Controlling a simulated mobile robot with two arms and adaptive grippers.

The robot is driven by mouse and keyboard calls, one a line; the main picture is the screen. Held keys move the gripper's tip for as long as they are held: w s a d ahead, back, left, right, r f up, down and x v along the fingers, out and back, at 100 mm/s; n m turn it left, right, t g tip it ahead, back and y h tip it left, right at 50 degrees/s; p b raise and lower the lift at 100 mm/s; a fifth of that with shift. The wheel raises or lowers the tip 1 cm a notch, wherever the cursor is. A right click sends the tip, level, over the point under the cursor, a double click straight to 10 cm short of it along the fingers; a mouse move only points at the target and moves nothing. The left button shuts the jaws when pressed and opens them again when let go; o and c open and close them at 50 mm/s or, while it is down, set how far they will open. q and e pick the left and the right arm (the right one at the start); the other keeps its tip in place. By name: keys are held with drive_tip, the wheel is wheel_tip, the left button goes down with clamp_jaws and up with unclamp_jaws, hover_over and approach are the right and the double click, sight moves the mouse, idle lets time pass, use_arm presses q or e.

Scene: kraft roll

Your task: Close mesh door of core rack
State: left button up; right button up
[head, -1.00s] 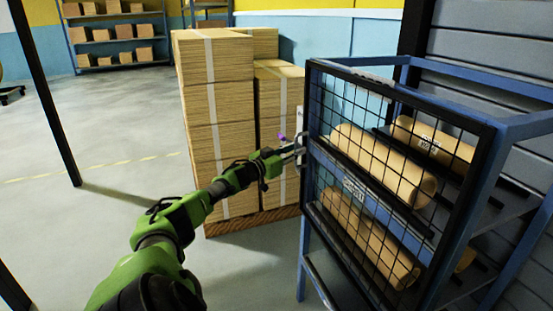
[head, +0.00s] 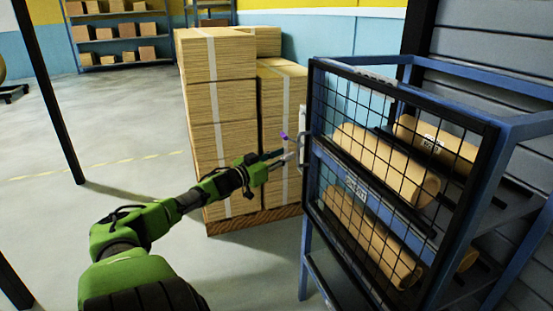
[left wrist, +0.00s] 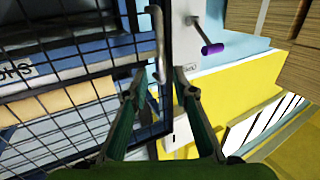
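The mesh door (head: 402,98) has a black frame and wire grid and lies across the front of the blue core rack (head: 528,126). Its free left edge is beside a pale latch plate (left wrist: 184,95); I cannot tell whether a small gap remains. A metal handle (head: 302,150) is on that edge; it also shows in the left wrist view (left wrist: 158,45). A purple-tipped lever (left wrist: 212,48) sticks out from the plate. My left gripper (head: 286,156) is open and empty, just left of the handle and apart from it. In the left wrist view its spread fingers (left wrist: 158,74) point toward the handle. My right gripper is out of view.
Brown rolls (head: 385,165) lie on the rack's shelves behind the mesh. A tall stack of kraft boards (head: 222,105) on a wooden pallet (head: 252,220) stands behind my left gripper. Open floor (head: 100,150) lies to the left, with a thin dark post (head: 52,100).

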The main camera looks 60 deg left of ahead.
use_arm(q)
drive_tip(key=shift+s+d, duration=0.25)
drive_tip(key=shift+s, duration=1)
